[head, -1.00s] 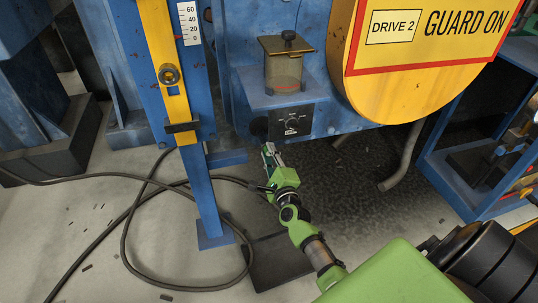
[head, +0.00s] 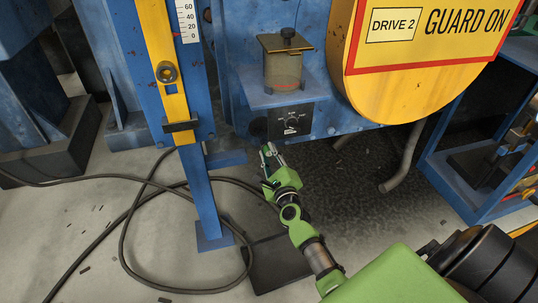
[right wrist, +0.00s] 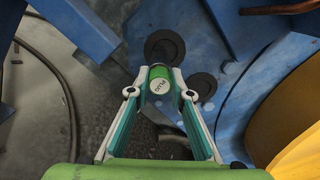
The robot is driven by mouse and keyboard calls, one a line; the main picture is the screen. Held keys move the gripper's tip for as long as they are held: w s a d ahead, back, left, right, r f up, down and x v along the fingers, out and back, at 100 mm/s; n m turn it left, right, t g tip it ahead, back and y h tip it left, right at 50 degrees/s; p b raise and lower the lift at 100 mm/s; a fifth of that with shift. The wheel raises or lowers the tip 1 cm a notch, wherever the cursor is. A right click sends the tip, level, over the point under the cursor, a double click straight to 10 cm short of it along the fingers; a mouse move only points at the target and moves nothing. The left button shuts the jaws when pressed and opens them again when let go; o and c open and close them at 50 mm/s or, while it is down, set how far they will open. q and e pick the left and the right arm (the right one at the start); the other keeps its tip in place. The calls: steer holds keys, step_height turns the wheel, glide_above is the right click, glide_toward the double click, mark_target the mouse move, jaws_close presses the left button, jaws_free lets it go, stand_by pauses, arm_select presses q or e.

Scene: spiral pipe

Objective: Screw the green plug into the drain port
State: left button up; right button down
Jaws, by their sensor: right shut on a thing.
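The green plug (right wrist: 159,88) sits between the fingertips of my right gripper (right wrist: 160,96) in the right wrist view, its round labelled end facing the camera. The gripper is shut on it. I cannot tell which is the drain port, or whether the plug touches one. My left gripper is not in view.
A yellow guard (head: 400,90) hangs at the right.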

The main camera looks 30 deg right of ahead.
steer(key=shift+m+b, duration=0.3)
steer(key=shift+m, duration=1.3)
steer(key=c, duration=2)
jaws_free()
steer(key=shift+c, duration=0.2)
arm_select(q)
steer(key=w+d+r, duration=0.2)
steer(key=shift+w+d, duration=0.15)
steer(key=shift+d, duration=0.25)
arm_select(e)
steer(key=shift+n, duration=1.5)
steer(key=shift+n+p, duration=0.45)
steer(key=shift+n, duration=0.25)
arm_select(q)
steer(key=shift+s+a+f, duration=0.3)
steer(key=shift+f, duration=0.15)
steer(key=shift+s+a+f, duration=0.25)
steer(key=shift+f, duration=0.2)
arm_select(e)
steer(key=shift+n, duration=0.7)
